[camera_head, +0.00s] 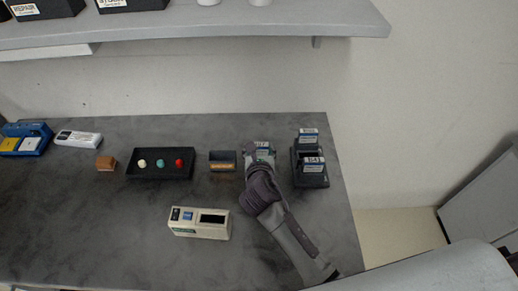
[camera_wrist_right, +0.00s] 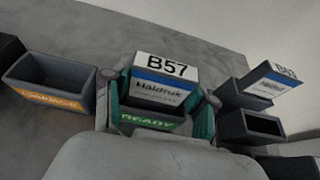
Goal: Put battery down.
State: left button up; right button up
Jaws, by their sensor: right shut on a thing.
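My right gripper (camera_wrist_right: 158,95) is shut on a battery (camera_wrist_right: 162,82) with a white and blue label reading B57 Haldruk. The battery is upright in the wrist view, within or just above a green-trimmed bin marked READY (camera_wrist_right: 150,121). I cannot tell whether it rests on the bin's bottom. In the head view the right gripper (camera_head: 258,168) covers most of the bin, and the battery's top (camera_head: 263,147) shows behind it. My left gripper is not in view.
An empty dark bin with an orange label (camera_head: 222,167) stands left of the gripper. A black charger (camera_head: 310,180) with two batteries stands close on its right. A beige device (camera_head: 200,224), a three-button panel (camera_head: 160,174) and a brown block (camera_head: 106,163) are on the table. The front left is clear.

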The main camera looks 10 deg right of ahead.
jog(key=shift+f, duration=0.1)
jog(key=o, duration=1.3)
jog(key=v, duration=1.2)
jog(key=shift+b, duration=0.35)
